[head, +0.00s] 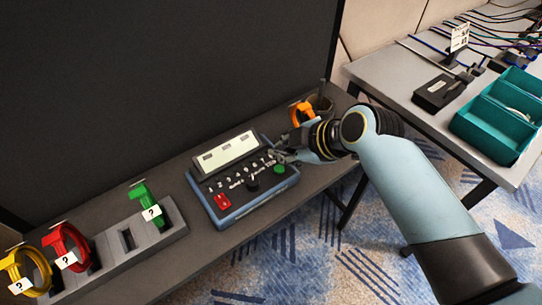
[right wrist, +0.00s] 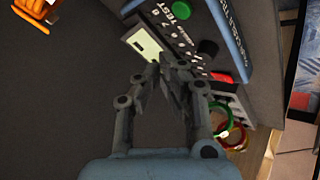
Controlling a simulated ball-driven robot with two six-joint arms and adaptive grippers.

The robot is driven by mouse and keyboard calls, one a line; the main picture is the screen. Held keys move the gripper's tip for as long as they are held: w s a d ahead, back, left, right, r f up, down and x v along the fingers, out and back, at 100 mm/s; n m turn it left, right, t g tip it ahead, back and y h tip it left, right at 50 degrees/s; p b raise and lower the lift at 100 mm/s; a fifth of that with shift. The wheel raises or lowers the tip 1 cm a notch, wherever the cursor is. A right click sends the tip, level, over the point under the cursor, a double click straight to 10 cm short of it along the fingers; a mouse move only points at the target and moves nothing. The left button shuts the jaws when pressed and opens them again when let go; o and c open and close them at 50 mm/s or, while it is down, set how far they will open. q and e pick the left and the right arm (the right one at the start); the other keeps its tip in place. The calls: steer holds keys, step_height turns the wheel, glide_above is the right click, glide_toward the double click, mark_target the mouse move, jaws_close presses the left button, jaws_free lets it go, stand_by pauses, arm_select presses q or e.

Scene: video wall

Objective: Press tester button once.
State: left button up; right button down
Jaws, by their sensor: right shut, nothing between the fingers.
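The tester (head: 232,218) is a dark box with blue edges, a lit screen, a row of numbers and a red switch (head: 222,201). Its round green button (head: 280,168) is at its right end; the button also shows in the right wrist view (right wrist: 208,47). My right gripper (head: 272,156) is shut and empty, over the tester's right end near the numbers and the green button. In the right wrist view its fingertips (right wrist: 163,62) come together beside the screen (right wrist: 143,42), apart from the green button in the picture. Contact with the tester cannot be told. My left gripper is not in view.
A grey holder (head: 160,244) with green, red and yellow cable rings stands left of the tester. An orange cable (head: 301,112) hangs behind my right gripper. A large dark panel (head: 150,80) rises behind the shelf. A side table (head: 400,84) holds teal bins.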

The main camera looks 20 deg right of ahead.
steer(key=shift+t, duration=0.3)
steer(key=r, duration=0.1)
steer(key=w+r, duration=0.1)
steer(key=w+r+p, duration=0.1)
steer(key=shift+a+r, duration=0.3)
steer(key=shift+f, duration=0.1)
steer(key=b, duration=0.7)
glide_above(277, 170)
step_height(277, 170, down, 8)
steer(key=shift+r, duration=0.25)
steer(key=shift+f+b, duration=0.55)
steer(key=shift+f, duration=0.15)
steer(key=shift+f, duration=0.3)
